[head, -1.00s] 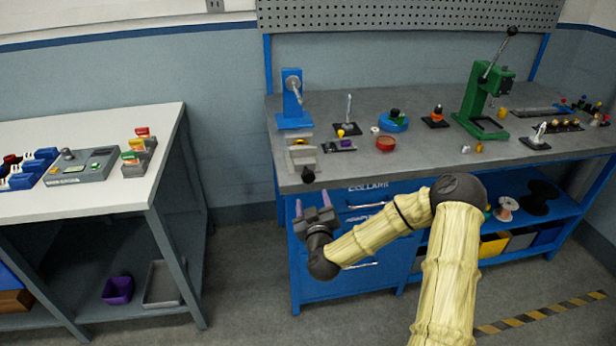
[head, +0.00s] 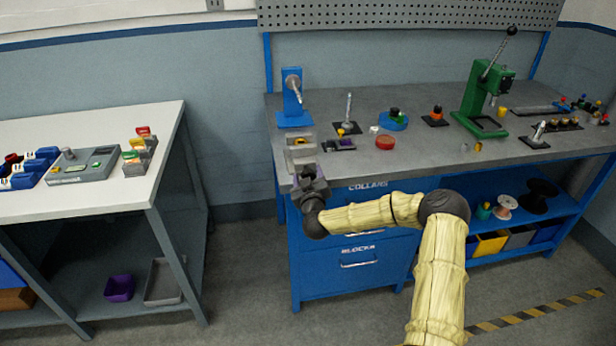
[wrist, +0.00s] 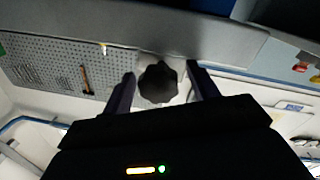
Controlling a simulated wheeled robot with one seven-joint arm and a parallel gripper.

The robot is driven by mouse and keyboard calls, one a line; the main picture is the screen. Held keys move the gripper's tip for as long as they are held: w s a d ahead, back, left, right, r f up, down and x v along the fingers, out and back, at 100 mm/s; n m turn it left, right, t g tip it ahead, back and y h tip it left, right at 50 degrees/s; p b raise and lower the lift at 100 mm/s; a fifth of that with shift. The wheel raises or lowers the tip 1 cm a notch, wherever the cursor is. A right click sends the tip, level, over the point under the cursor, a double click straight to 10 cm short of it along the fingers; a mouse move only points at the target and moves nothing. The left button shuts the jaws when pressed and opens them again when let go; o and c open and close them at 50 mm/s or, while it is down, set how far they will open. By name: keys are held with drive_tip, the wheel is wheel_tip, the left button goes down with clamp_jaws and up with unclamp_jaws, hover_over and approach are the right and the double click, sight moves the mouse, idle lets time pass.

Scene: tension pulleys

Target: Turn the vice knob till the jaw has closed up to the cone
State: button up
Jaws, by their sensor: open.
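The grey vice (head: 301,158) stands at the front left edge of the grey workbench. A small yellow thing (head: 299,141) shows between its jaws; it is too small to tell its shape or whether the jaw touches it. The dark vice knob (wrist: 158,83) faces the wrist camera and sits between my two fingers. My gripper (wrist: 162,88) is open, with one finger on each side of the knob and a small gap visible on both sides. In the head view my gripper (head: 308,178) is at the bench's front edge, just in front of the vice, and largely hides the knob.
A blue stand (head: 293,100) with a grey spindle is behind the vice. A small dark tray (head: 340,145) and a red dish (head: 385,142) lie to its right. The blue drawer cabinet (head: 350,250) is below the bench, close to my arm.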

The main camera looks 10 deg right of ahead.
drive_tip(key=shift+c, duration=0.2)
drive_tip(key=c, duration=0.9)
drive_tip(key=shift+c, duration=0.2)
drive_tip(key=shift+a+m+b, duration=0.1)
drive_tip(key=shift+m+b, duration=0.6)
drive_tip(key=shift+f+m+b, duration=0.1)
drive_tip(key=shift+m+b, duration=1.15)
drive_tip(key=shift+m, duration=0.65)
drive_tip(key=m+b, duration=0.2)
drive_tip(key=m, duration=0.2)
drive_tip(key=shift+m+g, duration=0.3)
drive_tip(key=o, duration=1)
